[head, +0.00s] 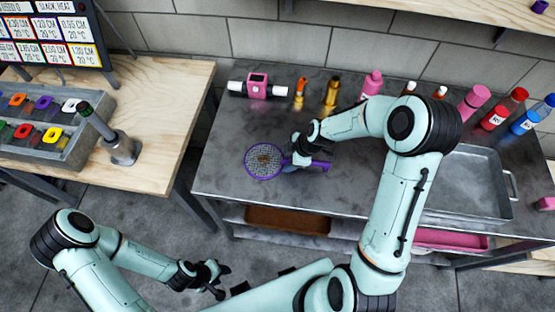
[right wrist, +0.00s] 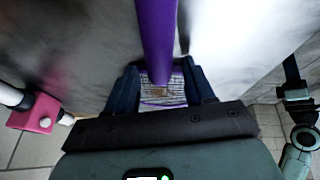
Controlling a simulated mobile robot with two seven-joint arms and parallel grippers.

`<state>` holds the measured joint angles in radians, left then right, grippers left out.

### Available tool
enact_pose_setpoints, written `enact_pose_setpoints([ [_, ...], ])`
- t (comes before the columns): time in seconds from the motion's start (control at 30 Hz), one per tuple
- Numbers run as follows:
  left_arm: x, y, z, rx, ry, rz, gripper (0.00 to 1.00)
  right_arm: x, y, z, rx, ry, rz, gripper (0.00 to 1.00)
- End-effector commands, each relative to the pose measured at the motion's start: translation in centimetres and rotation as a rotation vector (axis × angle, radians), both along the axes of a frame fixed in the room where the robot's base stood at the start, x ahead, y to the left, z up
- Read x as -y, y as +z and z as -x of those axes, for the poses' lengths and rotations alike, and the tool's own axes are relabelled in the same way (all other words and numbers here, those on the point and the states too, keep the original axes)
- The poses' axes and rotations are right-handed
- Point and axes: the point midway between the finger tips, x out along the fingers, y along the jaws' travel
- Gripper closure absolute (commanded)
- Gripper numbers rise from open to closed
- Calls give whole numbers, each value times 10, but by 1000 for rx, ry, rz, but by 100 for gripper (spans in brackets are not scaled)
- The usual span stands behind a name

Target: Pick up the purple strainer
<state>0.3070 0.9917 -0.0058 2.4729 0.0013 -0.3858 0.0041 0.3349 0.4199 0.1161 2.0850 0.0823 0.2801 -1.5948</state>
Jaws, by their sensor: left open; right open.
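The purple strainer (head: 264,161) lies on the grey metal table, with brown bits on its round mesh. Its purple handle points right in the head view, partly hidden by my right gripper (head: 298,160). In the right wrist view, the purple handle (right wrist: 156,35) runs down between the two open blue fingers of my right gripper (right wrist: 162,88), and part of the mesh (right wrist: 162,97) shows beyond it. I cannot tell whether the fingers touch the handle. My left gripper (head: 218,280) is open and empty, low in front of the table, away from the strainer.
A pink device (head: 257,86) and several bottles stand along the table's back. An empty metal tray (head: 470,185) is at the right. A wooden table (head: 165,110) with a tray of coloured pieces is at the left. The table is bare around the strainer's left side.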

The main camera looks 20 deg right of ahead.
Motion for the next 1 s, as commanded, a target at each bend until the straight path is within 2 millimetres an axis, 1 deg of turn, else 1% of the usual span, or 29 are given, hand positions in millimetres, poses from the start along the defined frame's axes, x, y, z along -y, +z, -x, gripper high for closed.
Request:
enact_pose_setpoints([
  [0.1, 0, -1, 1, -1, 0, 0, 57, 0, 0, 0, 0, 0, 0, 47],
  [0.13, 0, -1, 1, -1, 0, 0, 57, 0, 0, 0, -1, 0, 0, 53],
  [0.17, 0, -1, 1, -1, 0, 0, 57, 0, 0, 0, -1, 0, 0, 63],
  [0.2, 0, -1, 1, -1, 0, 0, 57, 0, 0, 1, -1, 0, 0, 76],
  [0.27, 0, 0, 1, -1, 0, 0, 57, 0, 0, 1, -1, 0, 0, 96],
  [0.3, 0, 0, 1, -1, 0, 0, 57, 0, 0, 1, -1, 0, 0, 100],
  [0.57, 0, 0, 1, -1, 0, 0, 57, 0, 0, 0, -1, 0, 0, 100],
  [0.73, 0, 0, 0, -1, 0, 0, 57, 0, 9, 0, 1, 1, 1, 100],
  [0.87, 0, 0, 0, 0, 0, 0, 57, 1, 28, -1, 5, 1, 2, 100],
  [0.97, 0, 1, -1, 1, 0, 0, 57, 1, 52, -1, 8, 1, 2, 100],
  [1.0, 0, 1, -1, 1, 0, 0, 57, 1, 64, -1, 9, 1, 3, 100],
])
